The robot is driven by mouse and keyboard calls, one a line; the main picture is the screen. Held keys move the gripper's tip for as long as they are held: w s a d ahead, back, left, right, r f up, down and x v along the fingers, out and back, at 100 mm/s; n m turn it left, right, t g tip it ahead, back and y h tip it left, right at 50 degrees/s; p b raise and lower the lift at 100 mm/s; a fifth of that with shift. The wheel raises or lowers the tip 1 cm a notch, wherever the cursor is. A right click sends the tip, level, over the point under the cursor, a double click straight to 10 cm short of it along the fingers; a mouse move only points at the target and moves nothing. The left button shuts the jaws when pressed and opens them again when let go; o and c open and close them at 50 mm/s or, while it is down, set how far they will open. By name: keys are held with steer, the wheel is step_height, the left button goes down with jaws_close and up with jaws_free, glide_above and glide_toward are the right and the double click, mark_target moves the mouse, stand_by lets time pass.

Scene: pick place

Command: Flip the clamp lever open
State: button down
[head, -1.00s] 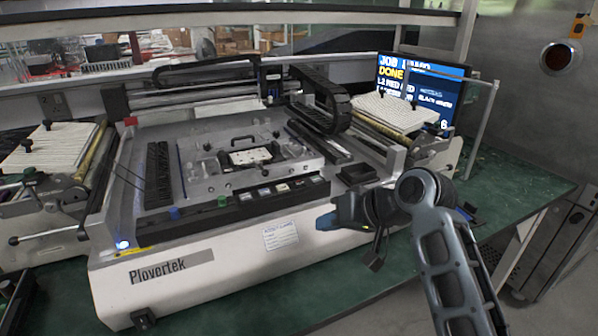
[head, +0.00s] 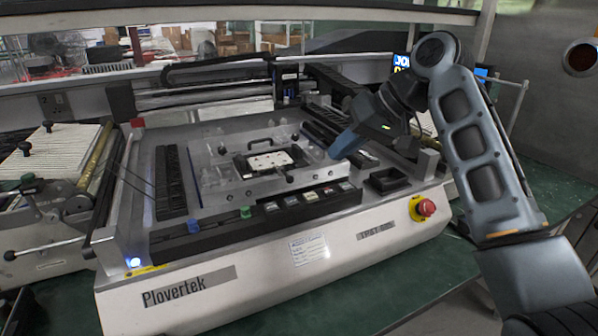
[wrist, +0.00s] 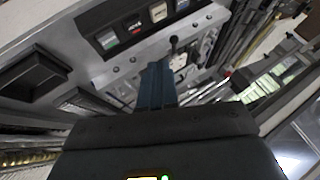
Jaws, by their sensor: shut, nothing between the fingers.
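A small lever with a black knob (head: 289,179), which looks like the clamp lever, stands at the front edge of the fixture plate (head: 222,187) in the machine. It also shows in the wrist view (wrist: 174,42), just beyond my fingertips. A white board (head: 268,162) lies in the fixture's dark frame. My gripper (head: 337,154) has blue fingers, shut and empty. It hangs above the right side of the fixture, to the right of the lever and apart from it. In the wrist view the fingers (wrist: 157,72) point toward the knob. The lever's base is too small to make out.
A row of buttons (head: 310,196) runs along the machine's front. A red emergency stop (head: 425,208) sits at the front right, with a black tray (head: 388,180) above it. A dark cable chain (head: 335,82) and rails stand behind my gripper.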

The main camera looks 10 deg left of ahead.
mark_target(284, 174)
steer(key=shift+w+a+r, duration=0.1)
steer(key=shift+r, duration=0.15)
steer(key=x, duration=1)
steer(key=shift+a, duration=0.1)
stand_by(0.3)
steer(key=shift+s+a+r+p, duration=0.15)
steer(key=shift+s+p, duration=0.25)
steer(key=shift+p, duration=0.55)
steer(key=shift+s, duration=0.1)
